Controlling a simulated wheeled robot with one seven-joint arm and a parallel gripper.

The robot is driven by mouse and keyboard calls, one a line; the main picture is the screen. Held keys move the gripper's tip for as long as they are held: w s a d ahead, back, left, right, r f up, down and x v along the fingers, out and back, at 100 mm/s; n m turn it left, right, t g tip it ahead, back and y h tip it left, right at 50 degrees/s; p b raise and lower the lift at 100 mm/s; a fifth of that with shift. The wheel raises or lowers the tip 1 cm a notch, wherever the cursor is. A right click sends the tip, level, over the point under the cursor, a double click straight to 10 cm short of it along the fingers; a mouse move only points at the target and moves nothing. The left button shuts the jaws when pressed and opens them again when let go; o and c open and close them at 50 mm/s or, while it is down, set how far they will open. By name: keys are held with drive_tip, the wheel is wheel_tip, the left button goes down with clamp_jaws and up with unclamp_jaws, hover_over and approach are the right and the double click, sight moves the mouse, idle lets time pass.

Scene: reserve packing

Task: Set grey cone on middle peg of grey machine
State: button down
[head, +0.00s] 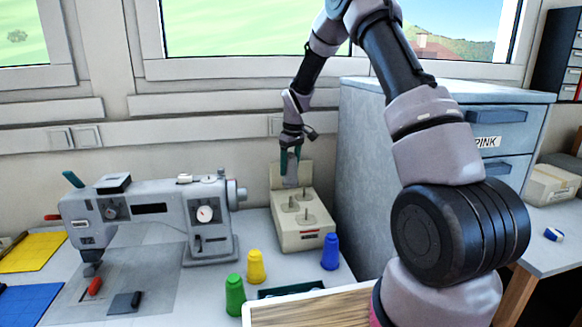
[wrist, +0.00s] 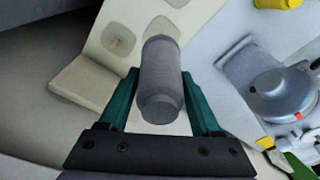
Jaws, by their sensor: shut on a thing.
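A grey cone (wrist: 162,80) is held between the green fingers of my gripper (head: 291,157). In the head view the cone (head: 291,178) hangs over the back of a pale grey-beige machine (head: 304,241), which has several upright pegs on round bases on its top. The cone overlaps the machine's back in this view, so I cannot tell its exact height. In the wrist view the machine (wrist: 78,82) lies beyond the cone, with peg bases at its upper left; the cone hides part of its top.
A grey sewing machine (head: 150,212) stands left of the pegged machine. Green (head: 235,295), yellow (head: 256,267) and blue (head: 330,252) cones stand in front of it. A grey-blue drawer cabinet (head: 370,170) rises close on the right. The wall is close behind.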

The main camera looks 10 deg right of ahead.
drive_tip(key=shift+f, duration=4.3)
unclamp_jaws()
wheel_tip(320, 180, up, 18)
drive_tip(key=s, duration=0.1)
drive_tip(key=shift+d+f, duration=0.15)
drive_tip(key=shift+d, duration=0.2)
